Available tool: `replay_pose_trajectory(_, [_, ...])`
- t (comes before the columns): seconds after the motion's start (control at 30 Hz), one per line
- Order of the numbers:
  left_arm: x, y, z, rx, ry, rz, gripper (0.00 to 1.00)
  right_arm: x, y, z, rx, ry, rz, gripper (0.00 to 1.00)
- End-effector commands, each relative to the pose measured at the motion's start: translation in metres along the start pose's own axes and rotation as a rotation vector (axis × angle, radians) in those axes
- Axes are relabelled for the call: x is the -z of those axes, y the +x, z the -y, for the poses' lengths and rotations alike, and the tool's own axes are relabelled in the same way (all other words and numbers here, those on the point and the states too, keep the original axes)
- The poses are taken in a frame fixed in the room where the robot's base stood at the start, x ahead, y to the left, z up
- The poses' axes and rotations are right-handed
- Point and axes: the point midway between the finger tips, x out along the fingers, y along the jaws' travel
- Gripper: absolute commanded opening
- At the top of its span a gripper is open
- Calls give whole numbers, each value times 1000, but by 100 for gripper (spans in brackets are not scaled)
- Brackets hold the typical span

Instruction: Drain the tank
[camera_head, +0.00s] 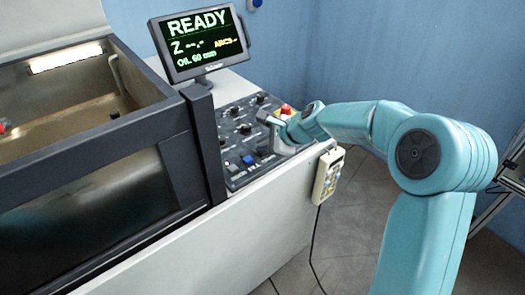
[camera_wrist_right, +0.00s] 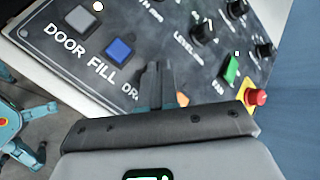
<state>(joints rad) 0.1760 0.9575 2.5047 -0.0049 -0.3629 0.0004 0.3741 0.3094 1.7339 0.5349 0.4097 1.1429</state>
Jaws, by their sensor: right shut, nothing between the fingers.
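The control panel (camera_head: 238,130) is dark, with knobs and buttons, on the machine's right side. In the right wrist view, a grey button sits by DOOR (camera_wrist_right: 80,18) and a blue button (camera_wrist_right: 118,48) by FILL. The label beginning DRA (camera_wrist_right: 131,91) is partly covered, and any button beside it is hidden behind my right gripper. My right gripper (camera_wrist_right: 158,80) is shut and empty, its tips over the panel beside the blue button; I cannot tell whether they touch. It also shows in the head view (camera_head: 268,120). The tank (camera_head: 75,105) is at left. My left gripper is not in view.
A monitor (camera_head: 200,40) reads READY and Oil 60 mm. A red emergency button (camera_wrist_right: 257,96) and a green button (camera_wrist_right: 231,69) lie to the right of my gripper. A corded pendant (camera_head: 328,176) hangs on the cabinet's side.

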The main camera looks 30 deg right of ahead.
Motion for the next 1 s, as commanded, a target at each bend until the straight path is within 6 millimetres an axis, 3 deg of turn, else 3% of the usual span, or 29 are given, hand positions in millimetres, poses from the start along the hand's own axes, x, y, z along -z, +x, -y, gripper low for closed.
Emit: replay_pose_trajectory(1.0, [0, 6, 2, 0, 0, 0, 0, 4, 6, -5, -1, 0, 0, 0])
